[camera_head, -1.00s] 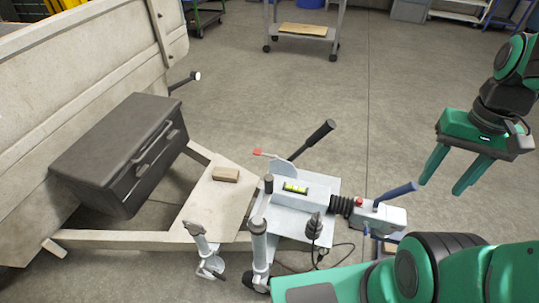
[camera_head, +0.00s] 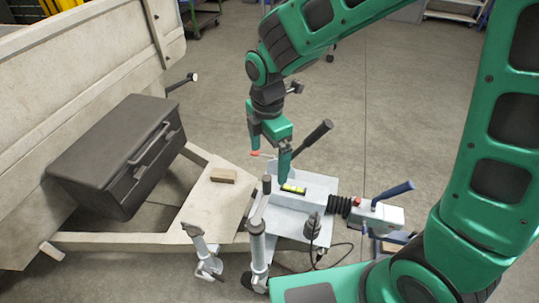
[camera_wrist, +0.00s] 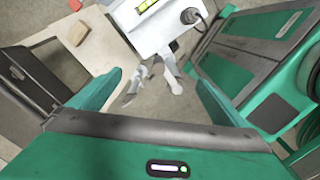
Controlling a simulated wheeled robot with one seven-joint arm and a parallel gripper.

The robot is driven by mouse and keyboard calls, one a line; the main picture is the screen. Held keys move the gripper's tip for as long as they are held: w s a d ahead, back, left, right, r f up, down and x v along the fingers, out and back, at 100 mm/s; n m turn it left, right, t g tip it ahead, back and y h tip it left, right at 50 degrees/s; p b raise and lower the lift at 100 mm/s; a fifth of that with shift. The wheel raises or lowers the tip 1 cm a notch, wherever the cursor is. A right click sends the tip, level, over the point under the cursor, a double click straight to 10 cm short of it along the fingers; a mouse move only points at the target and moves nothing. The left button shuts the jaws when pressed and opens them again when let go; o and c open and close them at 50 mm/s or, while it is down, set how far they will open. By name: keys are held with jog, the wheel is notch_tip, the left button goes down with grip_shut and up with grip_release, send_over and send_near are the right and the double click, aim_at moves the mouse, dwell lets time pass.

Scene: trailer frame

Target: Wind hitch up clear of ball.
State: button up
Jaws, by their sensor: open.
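The hitch coupling (camera_head: 372,213) is a pale metal head with a blue handle and black bellows, at the front of the pale drawbar plate (camera_head: 322,190). The ball beneath it is hidden or not discernible. The jockey wheel post (camera_head: 257,240) stands at the plate's left edge, with a crank ending in an upright dark grip (camera_head: 266,184). My gripper (camera_head: 269,155) is open and empty, fingers down, above and behind the plate and crank grip. In the wrist view, my gripper's fingers (camera_wrist: 157,82) are spread wide, with floor and grey metal parts showing beyond them.
A spirit level (camera_head: 293,188) lies on the plate; a black brake lever (camera_head: 318,132) rises close to my gripper. A wooden block (camera_head: 223,176) sits on the trailer board beside a dark toolbox (camera_head: 122,155). A prop stand (camera_head: 203,250) and cable (camera_head: 340,255) are nearby.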

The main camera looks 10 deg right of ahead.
aim_at(266, 178)
jog(key=shift+a+f, duration=0.25)
jog(key=shift+s+d+f, duration=0.1)
jog(key=shift+f, duration=4.9)
jog(key=shift+c, duration=0.9)
jog(key=shift+r, duration=0.1)
grip_shut()
